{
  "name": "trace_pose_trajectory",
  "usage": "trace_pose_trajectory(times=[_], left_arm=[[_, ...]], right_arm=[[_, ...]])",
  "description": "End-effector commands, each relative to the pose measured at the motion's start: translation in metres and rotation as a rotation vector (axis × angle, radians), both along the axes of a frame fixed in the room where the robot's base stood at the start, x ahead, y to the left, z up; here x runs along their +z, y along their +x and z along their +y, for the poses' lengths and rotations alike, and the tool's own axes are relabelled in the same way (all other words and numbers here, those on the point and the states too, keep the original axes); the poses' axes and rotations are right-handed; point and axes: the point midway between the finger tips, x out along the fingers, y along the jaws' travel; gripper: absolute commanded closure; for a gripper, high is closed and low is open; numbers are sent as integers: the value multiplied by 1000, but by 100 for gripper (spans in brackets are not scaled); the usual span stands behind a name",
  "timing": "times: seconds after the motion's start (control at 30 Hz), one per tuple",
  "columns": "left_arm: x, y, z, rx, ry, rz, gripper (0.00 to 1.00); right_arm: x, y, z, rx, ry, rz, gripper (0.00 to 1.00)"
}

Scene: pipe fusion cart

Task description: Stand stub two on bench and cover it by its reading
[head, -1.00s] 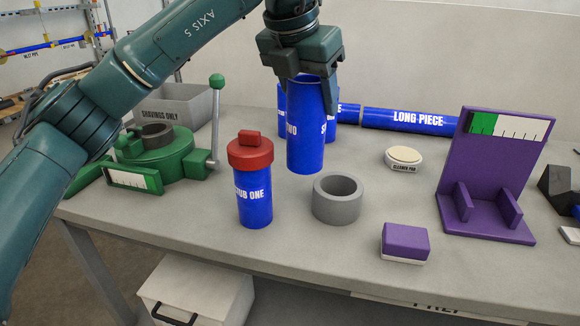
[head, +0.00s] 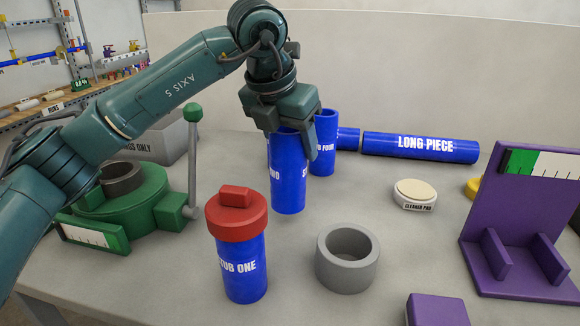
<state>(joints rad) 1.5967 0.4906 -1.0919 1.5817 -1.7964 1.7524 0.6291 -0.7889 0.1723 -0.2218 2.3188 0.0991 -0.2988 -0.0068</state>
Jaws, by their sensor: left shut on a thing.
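My left gripper (head: 292,128) is shut on the upper end of stub two (head: 287,185), a blue cylinder with partly visible white lettering. It holds the stub upright behind stub one and the grey ring. I cannot tell whether the stub's lower end touches the bench (head: 310,222). Stub one (head: 240,275) stands upright at the front with a red cap (head: 236,214) on it. The purple gauge stand (head: 515,215) at the right carries a green and white scale (head: 540,163). My right gripper is not in view.
Stub four (head: 325,145) stands just behind stub two. The long piece (head: 420,146) lies behind. A grey ring (head: 347,275), cleaner pad (head: 415,195), purple block (head: 437,311) and yellow item (head: 473,188) are on the right. A green clamp device (head: 125,205) and grey bin (head: 165,140) are left.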

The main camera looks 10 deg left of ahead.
Motion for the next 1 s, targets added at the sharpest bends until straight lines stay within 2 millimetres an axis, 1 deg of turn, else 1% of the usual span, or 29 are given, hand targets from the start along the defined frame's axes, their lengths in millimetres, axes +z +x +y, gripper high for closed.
trace_pose_trajectory(times=[0.13, 0.3, 0.57, 0.67, 0.7, 0.93, 1.0], left_arm=[[-13, 0, 0, 0, 0, 0, 72], [-37, -1, 0, 0, 0, 1, 72], [-38, 0, 0, 0, -1, -2, 72], [-42, 0, 0, 0, -1, -2, 72], [-41, 0, 0, 0, 0, -1, 40], [-40, 0, 0, 0, 0, 0, 22], [-40, 0, 0, 0, 0, 0, 22]], right_arm=[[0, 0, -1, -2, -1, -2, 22], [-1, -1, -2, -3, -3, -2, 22], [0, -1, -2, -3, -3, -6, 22], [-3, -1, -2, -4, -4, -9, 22], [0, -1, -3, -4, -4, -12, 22], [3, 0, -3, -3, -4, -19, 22], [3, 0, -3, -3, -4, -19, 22]])
